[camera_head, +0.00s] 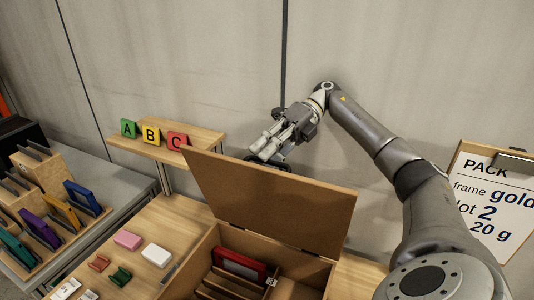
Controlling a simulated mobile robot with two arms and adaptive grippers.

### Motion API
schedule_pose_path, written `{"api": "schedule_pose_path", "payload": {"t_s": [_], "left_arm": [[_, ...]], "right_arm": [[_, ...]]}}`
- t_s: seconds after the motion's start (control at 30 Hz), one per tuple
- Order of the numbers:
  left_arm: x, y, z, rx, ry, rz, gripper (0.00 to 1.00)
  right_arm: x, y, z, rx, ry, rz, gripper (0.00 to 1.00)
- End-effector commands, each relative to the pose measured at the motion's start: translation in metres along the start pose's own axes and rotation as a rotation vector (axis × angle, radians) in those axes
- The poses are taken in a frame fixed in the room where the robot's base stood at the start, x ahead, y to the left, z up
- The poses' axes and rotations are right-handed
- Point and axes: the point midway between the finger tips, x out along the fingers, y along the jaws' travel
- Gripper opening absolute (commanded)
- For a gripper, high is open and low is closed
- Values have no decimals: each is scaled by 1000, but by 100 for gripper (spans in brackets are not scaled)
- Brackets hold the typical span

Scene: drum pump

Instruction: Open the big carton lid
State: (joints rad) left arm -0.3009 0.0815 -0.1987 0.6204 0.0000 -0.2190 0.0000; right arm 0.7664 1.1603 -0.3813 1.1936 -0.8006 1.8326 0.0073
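The big carton (205,245) is a brown box at the bottom middle. Its lid (270,200) is raised and stands tilted at the back of the box, so the inside shows. Inside are a red framed piece (239,265) and several brown slats. My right gripper (268,158) is behind the lid, near its upper edge, pointing down and left. Its fingertips are partly hidden by the lid, so I cannot tell its opening or whether it touches the lid. My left gripper is out of view.
Letter blocks A, B and C stand on a small wooden shelf (207,138) behind the carton. Pink and white blocks (156,255) lie left of it. Racks with coloured frames (83,198) stand at the far left. A PACK sign (490,195) is at the right.

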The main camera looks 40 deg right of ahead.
Motion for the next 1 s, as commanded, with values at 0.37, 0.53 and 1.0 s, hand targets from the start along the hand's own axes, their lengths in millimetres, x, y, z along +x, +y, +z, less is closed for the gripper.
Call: {"api": "schedule_pose_path", "payload": {"t_s": [0.37, 0.53, 1.0], "left_arm": [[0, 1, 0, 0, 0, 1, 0], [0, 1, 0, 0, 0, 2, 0], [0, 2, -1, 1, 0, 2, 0]], "right_arm": [[-19, 43, 8, -7, -4, 0, 32], [-29, 68, 12, -5, -2, 0, 32], [-39, 91, 16, 1, 0, -1, 32]]}}
